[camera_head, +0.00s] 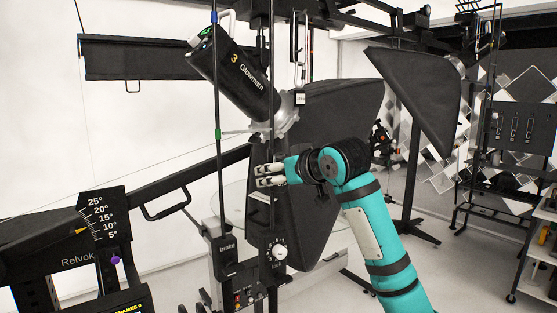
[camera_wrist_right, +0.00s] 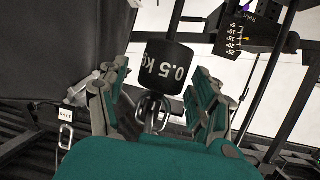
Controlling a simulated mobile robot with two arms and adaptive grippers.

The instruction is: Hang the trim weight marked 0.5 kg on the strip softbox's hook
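The trim weight marked 0.5 kg (camera_wrist_right: 165,68) is a black cylinder in the right wrist view. Its lettering is upside down there, and its metal ring (camera_wrist_right: 152,110) is on the side nearer my palm. My right gripper (camera_wrist_right: 158,85) has its fingers apart on both sides of the ring, with gaps showing. In the head view my right gripper (camera_head: 268,176) is beside dark upright posts, in front of a large black softbox (camera_head: 335,115). I cannot make out the weight there. Whether the weight hangs on a hook is hidden. My left gripper is not in view.
A lamp labelled Glowmarn (camera_head: 240,75) is above my right gripper. A dial box (camera_head: 279,252) is below it. A scale board (camera_head: 100,220) stands at left. A narrow black box with a loop (camera_head: 130,58) hangs behind. A carabiner with a tag (camera_wrist_right: 66,130) hangs beside the fingers.

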